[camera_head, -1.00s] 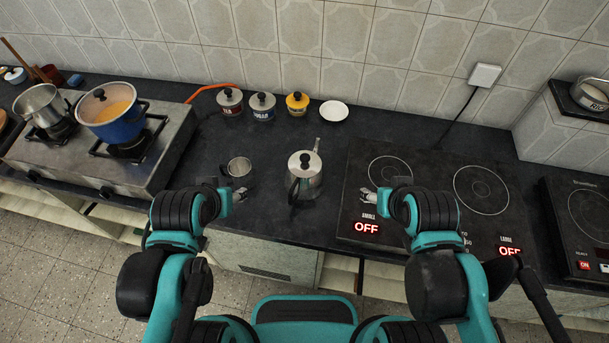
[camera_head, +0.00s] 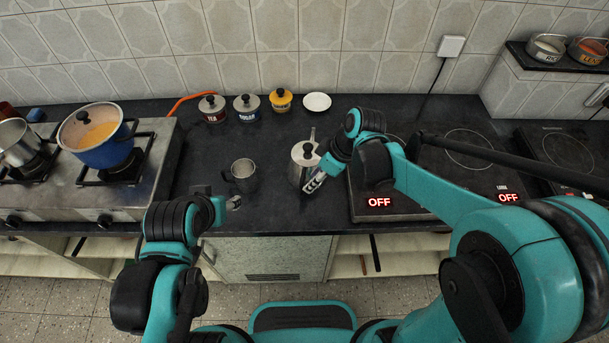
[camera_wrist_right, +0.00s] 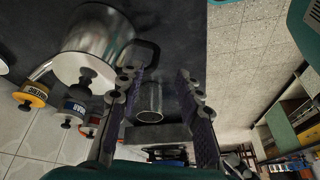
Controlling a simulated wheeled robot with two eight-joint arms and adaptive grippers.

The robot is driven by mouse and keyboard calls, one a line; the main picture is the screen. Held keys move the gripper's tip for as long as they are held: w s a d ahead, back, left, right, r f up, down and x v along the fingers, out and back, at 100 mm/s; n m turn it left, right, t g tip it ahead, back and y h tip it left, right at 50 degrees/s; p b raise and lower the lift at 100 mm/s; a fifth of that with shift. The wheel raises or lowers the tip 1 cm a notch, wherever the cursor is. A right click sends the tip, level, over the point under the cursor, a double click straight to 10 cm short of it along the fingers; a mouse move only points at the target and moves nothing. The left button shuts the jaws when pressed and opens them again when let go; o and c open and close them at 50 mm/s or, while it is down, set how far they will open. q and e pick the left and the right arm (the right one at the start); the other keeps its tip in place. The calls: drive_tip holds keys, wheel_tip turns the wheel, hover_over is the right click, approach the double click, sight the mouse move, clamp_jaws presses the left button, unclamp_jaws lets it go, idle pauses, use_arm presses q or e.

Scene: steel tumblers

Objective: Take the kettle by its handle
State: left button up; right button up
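The steel kettle (camera_head: 301,172), with a black lid knob and a spout pointing away, stands on the dark counter. In the right wrist view the kettle (camera_wrist_right: 98,42) is at upper left, and its black handle (camera_wrist_right: 148,52) shows just beyond the fingertips, nearer the left finger. My right gripper (camera_head: 314,182) is at the kettle's near right side; in the wrist view (camera_wrist_right: 158,76) its fingers are apart with nothing gripped. I cannot tell whether a finger touches the handle. My left gripper (camera_head: 234,203) is low at the counter's front, too small to read.
A steel tumbler (camera_head: 243,174) stands left of the kettle. Several lidded canisters and a white saucer (camera_head: 317,101) are behind. An induction hob (camera_head: 400,205) is at right, and a gas stove with a blue pot (camera_head: 110,150) at left. The counter between stove and tumbler is clear.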

drive_tip(key=b+x, duration=0.1)
drive_tip(key=x, duration=0.2)
drive_tip(key=b+x, duration=0.1)
drive_tip(key=x, duration=0.2)
drive_tip(key=b+x, duration=0.2)
drive_tip(key=shift+w+a+f, duration=0.1)
drive_tip(key=shift+w+f, duration=0.25)
drive_tip(key=shift+r, duration=0.1)
clamp_jaws()
